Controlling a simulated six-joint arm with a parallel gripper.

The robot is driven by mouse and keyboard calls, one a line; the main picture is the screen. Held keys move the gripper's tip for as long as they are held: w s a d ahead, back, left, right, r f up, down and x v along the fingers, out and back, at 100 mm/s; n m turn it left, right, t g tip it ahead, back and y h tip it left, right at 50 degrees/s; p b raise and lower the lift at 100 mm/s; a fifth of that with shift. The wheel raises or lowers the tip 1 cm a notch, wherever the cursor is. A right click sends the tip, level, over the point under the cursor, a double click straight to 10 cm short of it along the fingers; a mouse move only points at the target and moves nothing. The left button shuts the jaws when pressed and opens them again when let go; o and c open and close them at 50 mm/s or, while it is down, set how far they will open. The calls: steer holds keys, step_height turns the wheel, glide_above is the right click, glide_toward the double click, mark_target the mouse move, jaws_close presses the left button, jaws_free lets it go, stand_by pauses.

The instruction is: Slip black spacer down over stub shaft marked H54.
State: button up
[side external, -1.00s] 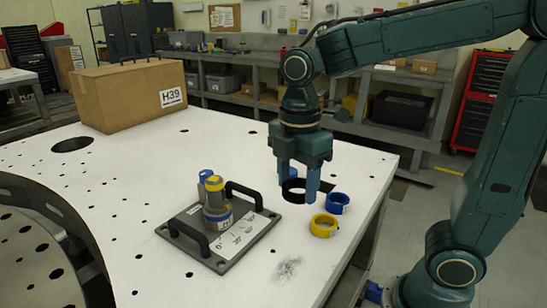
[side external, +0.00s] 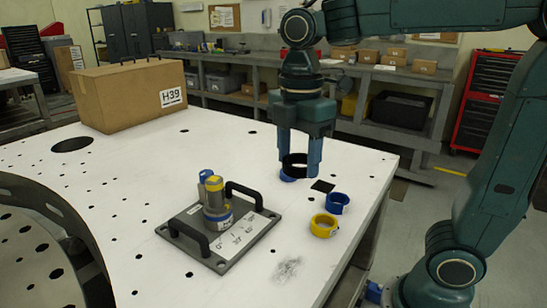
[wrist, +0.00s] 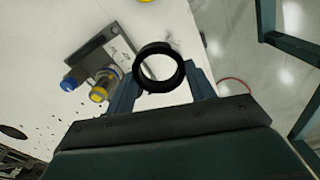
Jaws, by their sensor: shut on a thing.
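My gripper (side external: 300,172) is shut on the black spacer (side external: 295,160), an open ring held above the white table. The wrist view also shows the spacer (wrist: 177,80) between the fingers, its hole facing the camera. To the left stands a grey turret plate (side external: 233,262) with two black handles. On it are a yellow-topped stub shaft (side external: 214,183) and a blue-topped stub shaft (side external: 206,174), close together. They also show in the wrist view, yellow-topped (wrist: 98,94) and blue-topped (wrist: 69,83). I cannot read an H54 mark on either. The spacer is apart from both shafts.
A blue ring (side external: 338,203) and a yellow ring (side external: 323,227) lie on the table right of the plate. A dark square patch (side external: 323,186) is by the gripper. A cardboard box (side external: 125,95) marked H39 stands at the back left. Table between gripper and plate is clear.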

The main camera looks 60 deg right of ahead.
steer(key=shift+w, duration=0.1)
glide_toward(212, 179)
steer(key=shift+s+f, duration=0.1)
steer(key=shift+s, duration=0.55)
steer(key=shift+w+f, duration=0.15)
steer(key=shift+w, duration=0.5)
steer(key=shift+f, duration=0.35)
steer(key=shift+f, duration=5.7)
steer(key=shift+f, duration=0.15)
steer(key=o, duration=1.1)
steer(key=shift+c, duration=0.2)
